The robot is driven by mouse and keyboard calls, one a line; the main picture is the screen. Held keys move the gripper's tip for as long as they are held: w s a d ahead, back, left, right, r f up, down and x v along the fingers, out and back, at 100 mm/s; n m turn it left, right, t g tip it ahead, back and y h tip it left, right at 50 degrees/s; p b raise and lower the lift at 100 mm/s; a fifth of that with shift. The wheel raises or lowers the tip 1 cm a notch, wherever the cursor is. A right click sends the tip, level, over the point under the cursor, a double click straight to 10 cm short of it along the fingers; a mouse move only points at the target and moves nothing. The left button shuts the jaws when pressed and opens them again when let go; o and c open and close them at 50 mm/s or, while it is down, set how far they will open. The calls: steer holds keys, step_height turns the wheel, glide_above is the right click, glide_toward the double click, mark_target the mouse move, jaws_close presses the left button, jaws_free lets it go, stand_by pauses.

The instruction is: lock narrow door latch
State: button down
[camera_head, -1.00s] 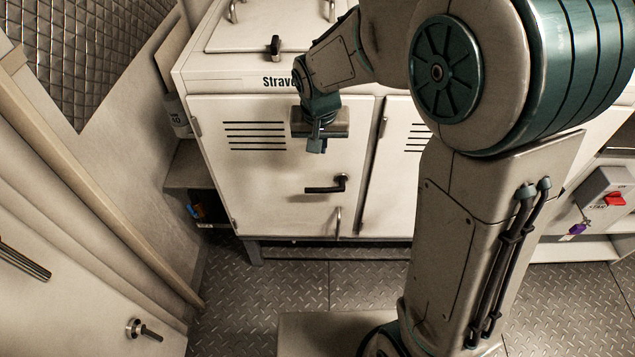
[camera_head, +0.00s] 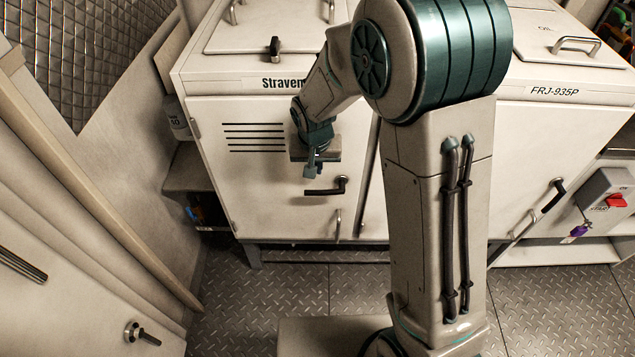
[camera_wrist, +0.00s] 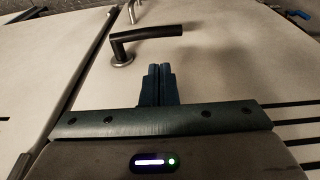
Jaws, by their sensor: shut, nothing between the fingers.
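The narrow door (camera_head: 270,210) is a white panel with dark vent slots, and it looks closed. Its latch (camera_head: 326,188) is a black lever on a round base, lying roughly level and pointing left. In the wrist view the latch (camera_wrist: 146,34) shows upside down beyond the fingertips, its lever pointing right. My gripper (camera_head: 312,172) hangs just above the lever in the head view. In the wrist view my gripper (camera_wrist: 159,68) has its two fingers together with nothing between them. A gap seems to show between the fingertips and the lever.
A metal pull handle (camera_head: 338,224) sits below the latch. Another door with a black lever (camera_head: 553,195) is at the right. A switch box with a red switch (camera_head: 616,201) stands at far right. The metal floor in front is mostly clear.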

mark_target(317, 192)
step_height(317, 192, down, 6)
steer(key=shift+s+d+f, duration=0.15)
steer(key=shift+f, duration=0.15)
stand_by(0.5)
